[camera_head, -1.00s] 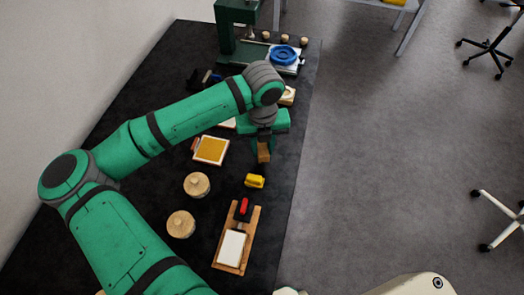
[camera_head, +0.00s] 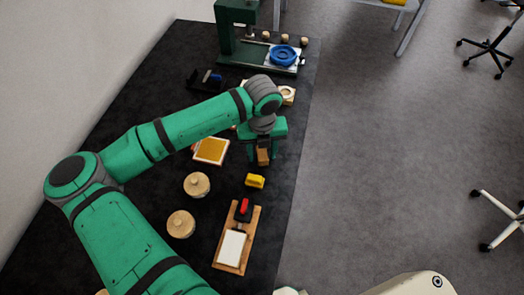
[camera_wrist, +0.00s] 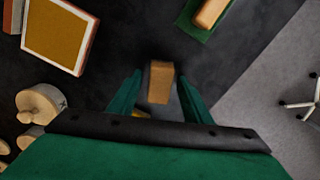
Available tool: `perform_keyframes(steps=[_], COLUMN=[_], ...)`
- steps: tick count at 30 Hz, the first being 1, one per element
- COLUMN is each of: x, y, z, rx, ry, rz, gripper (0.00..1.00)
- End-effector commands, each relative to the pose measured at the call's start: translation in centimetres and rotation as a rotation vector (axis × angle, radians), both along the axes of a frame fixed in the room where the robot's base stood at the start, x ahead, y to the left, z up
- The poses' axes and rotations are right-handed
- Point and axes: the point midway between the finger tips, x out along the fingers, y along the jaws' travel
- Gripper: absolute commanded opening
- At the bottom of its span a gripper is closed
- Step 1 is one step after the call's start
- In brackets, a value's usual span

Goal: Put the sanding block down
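The sanding block, a small brown block (camera_head: 263,157), is below my gripper (camera_head: 263,150) over the dark bench. In the wrist view the block (camera_wrist: 160,82) lies between the two green fingers of my gripper (camera_wrist: 160,88), with a narrow dark gap on each side. The fingers look apart from it. Its underside is hidden, so I cannot tell whether it rests fully on the bench.
A framed yellow pad (camera_head: 210,150) and round wooden jars (camera_head: 196,184) are left of the block. A yellow item (camera_head: 255,181) and a wooden board (camera_head: 230,268) are nearer. An orange block on green (camera_wrist: 210,12) lies beyond. The bench's right edge is close.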

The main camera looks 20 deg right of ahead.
Motion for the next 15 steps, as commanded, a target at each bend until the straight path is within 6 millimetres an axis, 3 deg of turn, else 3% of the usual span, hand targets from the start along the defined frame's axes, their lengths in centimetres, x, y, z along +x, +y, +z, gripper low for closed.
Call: perform_keyframes(steps=[8, 15], x=[0.0, 0.1], y=[0.0, 0.0], z=[0.2, 3.3], rx=[0.001, 0.000], ry=[-0.001, -0.003], rz=[0.000, 0.000], gripper=[0.45, 0.45])
